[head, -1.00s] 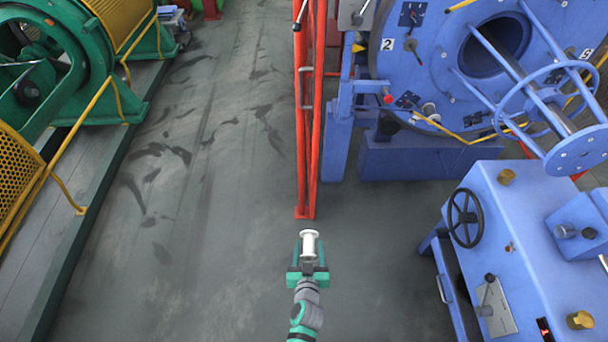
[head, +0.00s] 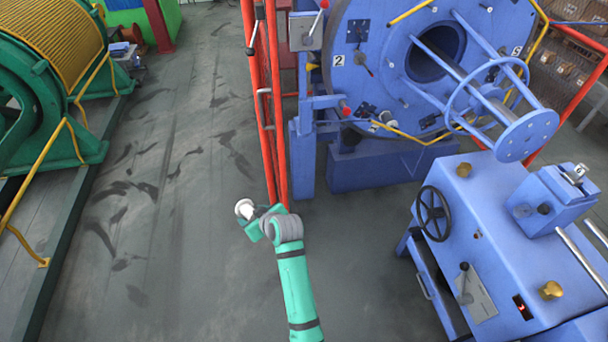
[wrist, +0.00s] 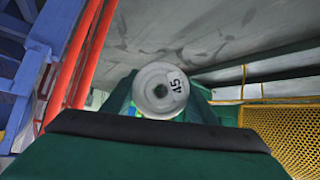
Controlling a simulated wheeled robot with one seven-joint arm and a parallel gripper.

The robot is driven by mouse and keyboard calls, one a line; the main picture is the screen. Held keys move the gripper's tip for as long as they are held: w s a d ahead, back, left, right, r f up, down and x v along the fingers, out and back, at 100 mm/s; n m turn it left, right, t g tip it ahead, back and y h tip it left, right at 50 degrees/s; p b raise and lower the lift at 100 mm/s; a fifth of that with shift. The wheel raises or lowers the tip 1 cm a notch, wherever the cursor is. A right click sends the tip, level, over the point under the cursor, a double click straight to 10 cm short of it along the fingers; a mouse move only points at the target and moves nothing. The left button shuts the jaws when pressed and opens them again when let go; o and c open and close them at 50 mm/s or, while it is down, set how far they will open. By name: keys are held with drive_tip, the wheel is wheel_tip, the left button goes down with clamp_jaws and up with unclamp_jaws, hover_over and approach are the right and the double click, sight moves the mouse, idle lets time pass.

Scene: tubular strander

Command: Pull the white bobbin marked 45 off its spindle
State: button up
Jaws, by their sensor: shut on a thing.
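The white bobbin (head: 245,209) is in my gripper, clear of any spindle, above the open floor in the head view. In the wrist view its round flange (wrist: 160,91) faces the camera, with a dark centre hole and a label reading 45. My gripper (head: 256,219) is shut on it; in the wrist view a green finger shows on each side of the bobbin. The blue strander (head: 430,60) stands to the right, with a plate marked 2. I cannot tell which spindle the bobbin belongs to.
A red fence post (head: 268,110) stands just behind my gripper. A blue control cabinet (head: 485,220) with a black handwheel (head: 433,213) is at the right. A green machine (head: 45,115) with yellow rails is at the left. Grey floor (head: 180,210) between is clear.

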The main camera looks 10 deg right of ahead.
drive_tip(key=w+r+n+g, duration=0.1)
drive_tip(key=r, duration=0.1)
drive_tip(key=w+a+r+n+g, duration=0.1)
drive_tip(key=r, duration=0.1)
drive_tip(key=w+r+n+g, duration=0.1)
drive_tip(key=w+r+n, duration=0.1)
drive_tip(key=r, duration=0.1)
drive_tip(key=shift+a+g+y, duration=0.3)
drive_tip(key=shift+g, duration=0.1)
drive_tip(key=r+n+g, duration=0.1)
drive_tip(key=w+r+n+g, duration=0.1)
drive_tip(key=r+n, duration=0.1)
drive_tip(key=r+n+g+h, duration=0.1)
drive_tip(key=n, duration=0.1)
drive_tip(key=shift+w+a+r, duration=0.15)
drive_tip(key=shift+w+a, duration=0.1)
drive_tip(key=s+d+r+n+t+h, duration=0.1)
drive_tip(key=s+d+r+n+h, duration=0.2)
drive_tip(key=d+n, duration=0.4)
drive_tip(key=s+d+r+n+t+h, duration=0.1)
drive_tip(key=s+d+r+n+h, duration=0.2)
drive_tip(key=d+n, duration=0.5)
drive_tip(key=s+d+r, duration=0.1)
drive_tip(key=d, duration=0.3)
